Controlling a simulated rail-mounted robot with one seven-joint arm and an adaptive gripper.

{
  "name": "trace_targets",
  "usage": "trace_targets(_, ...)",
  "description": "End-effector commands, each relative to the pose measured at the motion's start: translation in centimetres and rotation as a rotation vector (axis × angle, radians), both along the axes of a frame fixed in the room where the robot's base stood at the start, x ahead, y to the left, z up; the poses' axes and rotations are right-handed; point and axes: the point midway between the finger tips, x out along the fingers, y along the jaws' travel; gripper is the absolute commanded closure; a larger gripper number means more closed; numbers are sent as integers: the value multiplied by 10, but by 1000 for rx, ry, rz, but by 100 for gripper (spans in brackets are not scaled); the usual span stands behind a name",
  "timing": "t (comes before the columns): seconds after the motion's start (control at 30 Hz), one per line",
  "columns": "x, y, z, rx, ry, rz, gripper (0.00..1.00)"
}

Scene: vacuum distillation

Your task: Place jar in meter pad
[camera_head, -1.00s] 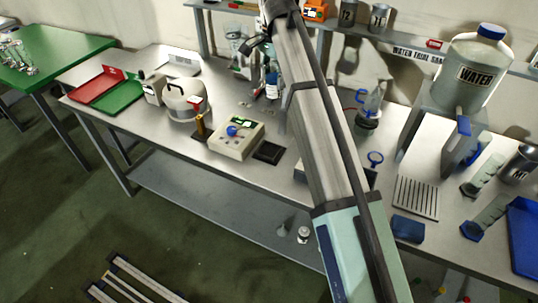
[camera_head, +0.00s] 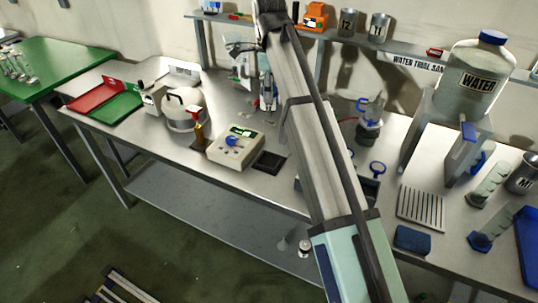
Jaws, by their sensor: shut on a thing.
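My gripper (camera_head: 268,99) hangs over the back middle of the bench, small and partly lost against my own arm. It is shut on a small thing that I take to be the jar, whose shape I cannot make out. The meter, a beige box (camera_head: 229,158) with a blue knob and a small green display, stands on the bench nearer the front. A square black pad (camera_head: 269,162) lies just right of the meter, and nothing shows on it. My gripper is above and behind the meter and pad in the picture, apart from both.
A round white pot (camera_head: 184,108) stands left of the meter, with red and green trays (camera_head: 121,103) beyond. Glassware stands behind my gripper. A slotted rack (camera_head: 421,208), a blue block (camera_head: 412,240) and a large WATER tank (camera_head: 473,78) are on the right.

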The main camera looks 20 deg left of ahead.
Motion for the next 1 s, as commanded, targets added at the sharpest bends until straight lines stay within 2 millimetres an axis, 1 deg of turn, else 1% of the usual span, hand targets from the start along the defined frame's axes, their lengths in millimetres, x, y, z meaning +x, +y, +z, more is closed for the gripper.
trace_targets(0.03, -3, -2, -9, -2, 3, 0, 91)
trace_targets(0.7, -2, -2, -152, -2, 3, 2, 91)
trace_targets(0.8, -2, -1, -170, -1, 2, 2, 91)
trace_targets(0.9, -1, -1, -183, 0, 1, 2, 91)
trace_targets(1.0, -1, -1, -191, 0, 0, 2, 91)
